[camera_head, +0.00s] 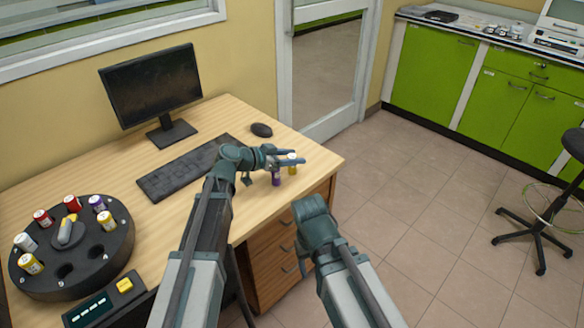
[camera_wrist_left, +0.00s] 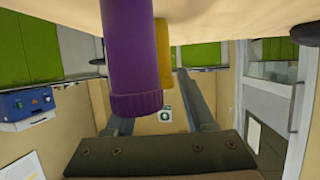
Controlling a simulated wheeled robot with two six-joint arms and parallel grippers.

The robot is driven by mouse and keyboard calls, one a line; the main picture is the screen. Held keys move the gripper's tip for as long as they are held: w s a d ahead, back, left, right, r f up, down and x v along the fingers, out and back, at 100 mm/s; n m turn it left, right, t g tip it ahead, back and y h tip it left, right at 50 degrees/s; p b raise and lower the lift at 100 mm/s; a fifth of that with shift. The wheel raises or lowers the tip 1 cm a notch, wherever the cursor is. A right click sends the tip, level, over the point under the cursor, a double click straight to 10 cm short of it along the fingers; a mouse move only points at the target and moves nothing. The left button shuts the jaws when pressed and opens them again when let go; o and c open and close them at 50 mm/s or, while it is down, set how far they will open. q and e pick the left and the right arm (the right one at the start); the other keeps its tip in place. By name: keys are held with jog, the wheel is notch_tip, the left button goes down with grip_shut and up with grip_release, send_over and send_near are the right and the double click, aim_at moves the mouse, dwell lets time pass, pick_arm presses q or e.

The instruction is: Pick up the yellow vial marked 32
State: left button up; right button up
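A yellow vial (camera_head: 292,168) stands upright on the desk near its right edge. A purple vial (camera_head: 276,179) stands just left of it, nearer to me. My left gripper (camera_head: 290,158) reaches over to these vials with its fingers apart. In the left wrist view, which is upside down, the purple vial (camera_wrist_left: 132,55) is close to the camera and partly covers the yellow vial (camera_wrist_left: 163,52) behind it. The fingers spread on either side, and I see no grip on either vial. No number is readable. My right arm shows, but its fingers do not.
A black round rack (camera_head: 112,262) holds several vials, including yellow ones (camera_head: 29,264) (camera_head: 106,221), at the desk's left. A keyboard (camera_head: 185,172), monitor (camera_head: 153,85) and mouse (camera_head: 261,130) lie behind my left arm. The desk's right edge is close to the two vials.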

pick_arm(q)
grip_shut()
jog(key=shift+r, duration=0.1)
pick_arm(e)
jog(key=shift+r, duration=0.1)
